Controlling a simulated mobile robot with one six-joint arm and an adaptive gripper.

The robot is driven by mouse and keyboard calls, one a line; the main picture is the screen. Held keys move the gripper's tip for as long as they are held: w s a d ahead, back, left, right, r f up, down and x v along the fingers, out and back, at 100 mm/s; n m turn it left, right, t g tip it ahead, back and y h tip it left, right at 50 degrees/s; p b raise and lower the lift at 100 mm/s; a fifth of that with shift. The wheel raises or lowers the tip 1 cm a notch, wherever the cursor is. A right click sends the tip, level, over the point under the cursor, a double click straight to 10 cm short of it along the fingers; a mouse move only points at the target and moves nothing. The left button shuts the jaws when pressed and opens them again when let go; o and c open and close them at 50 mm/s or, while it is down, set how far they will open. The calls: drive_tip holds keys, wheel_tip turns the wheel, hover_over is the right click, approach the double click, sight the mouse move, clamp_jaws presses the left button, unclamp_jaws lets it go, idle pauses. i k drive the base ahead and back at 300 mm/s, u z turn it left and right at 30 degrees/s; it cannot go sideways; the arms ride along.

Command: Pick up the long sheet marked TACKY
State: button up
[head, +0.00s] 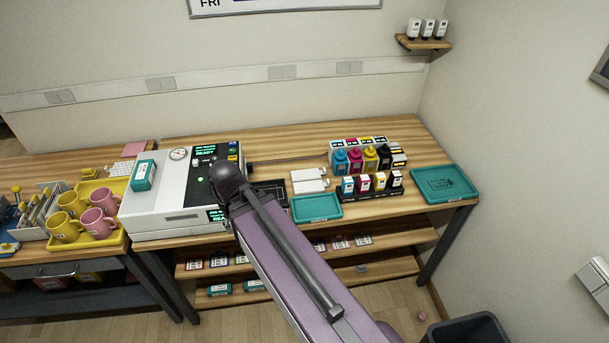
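Two pale flat pieces, perhaps sheets, lie side by side on the wooden bench right of my arm: a rear one (308,174) and a front one (311,187). They are too small for me to read any marking, so I cannot tell whether either is the long sheet marked TACKY. My purple arm rises from the bottom of the head view to a dark joint in front of the white machine. My gripper does not show, so its opening and anything in it cannot be seen.
The white machine (165,209) stands left of my arm. A yellow tray (117,240) holds yellow and pink mugs. Teal trays (317,208) (443,184) lie on the bench, with ink bottles (370,158) and a dark rack of small bottles (372,192) between them. Shelves below hold small boxes.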

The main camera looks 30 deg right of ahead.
sight(310, 173)
drive_tip(key=u, duration=1.05)
drive_tip(key=i, duration=0.5)
drive_tip(key=z, duration=1.9)
